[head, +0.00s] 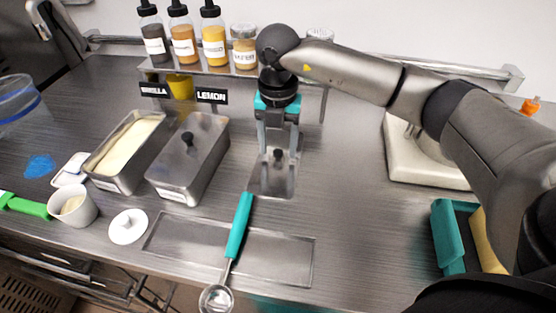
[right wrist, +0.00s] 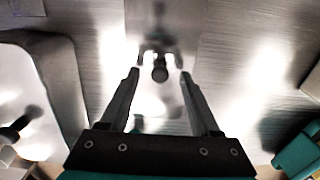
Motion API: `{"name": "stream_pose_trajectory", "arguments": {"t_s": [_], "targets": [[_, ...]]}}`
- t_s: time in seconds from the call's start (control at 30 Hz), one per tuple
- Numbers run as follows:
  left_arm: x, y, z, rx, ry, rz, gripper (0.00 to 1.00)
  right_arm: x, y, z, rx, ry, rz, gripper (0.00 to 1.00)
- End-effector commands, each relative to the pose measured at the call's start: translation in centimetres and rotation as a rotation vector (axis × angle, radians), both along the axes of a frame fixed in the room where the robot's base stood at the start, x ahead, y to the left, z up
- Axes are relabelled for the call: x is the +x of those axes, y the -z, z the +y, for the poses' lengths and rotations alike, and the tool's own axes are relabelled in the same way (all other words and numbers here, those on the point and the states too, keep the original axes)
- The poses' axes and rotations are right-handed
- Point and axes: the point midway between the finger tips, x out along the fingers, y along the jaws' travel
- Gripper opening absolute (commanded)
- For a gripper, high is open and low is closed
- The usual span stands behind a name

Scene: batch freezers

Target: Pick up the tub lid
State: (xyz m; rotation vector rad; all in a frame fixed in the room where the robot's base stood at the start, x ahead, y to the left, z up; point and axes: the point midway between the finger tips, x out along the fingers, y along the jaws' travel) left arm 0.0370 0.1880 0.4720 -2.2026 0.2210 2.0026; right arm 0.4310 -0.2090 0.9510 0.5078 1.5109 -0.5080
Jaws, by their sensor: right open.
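The loose tub lid (head: 270,187) is a shiny metal rectangle with a black knob (head: 278,154), lying flat on the steel counter. My right gripper (head: 277,150) is open and points down at it. In the right wrist view the black knob (right wrist: 160,73) shows between the tips of the open right gripper (right wrist: 160,76). I cannot tell whether the fingers touch the knob. An open metal tub (head: 102,184) holds pale cream contents. Next to it is a second tub (head: 174,188) with its knobbed lid on. My left gripper is not in view.
A teal-handled scoop (head: 238,228) rests across a shallow tray (head: 290,282) in front of the lid. A white cup (head: 88,212) and small white lid (head: 128,227) are front left. Behind stands a bottle rack (head: 225,71). A white scale-like device (head: 418,165) stands right.

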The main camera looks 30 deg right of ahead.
Motion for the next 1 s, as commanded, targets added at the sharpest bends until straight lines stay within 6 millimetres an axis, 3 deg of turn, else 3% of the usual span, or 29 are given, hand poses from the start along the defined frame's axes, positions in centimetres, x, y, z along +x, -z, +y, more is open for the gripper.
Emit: {"name": "stream_pose_trajectory", "arguments": {"t_s": [0.27,0.8,1.0], "targets": [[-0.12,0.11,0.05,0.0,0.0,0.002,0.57,-0.02,0.69,0.01,0.0,-0.001,0.0,0.64],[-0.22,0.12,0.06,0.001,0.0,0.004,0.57,-0.01,0.64,0.01,0.0,-0.001,0.0,0.03],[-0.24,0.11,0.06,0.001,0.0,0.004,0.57,-0.01,0.63,0.01,0.0,-0.001,0.0,0.0]]}}
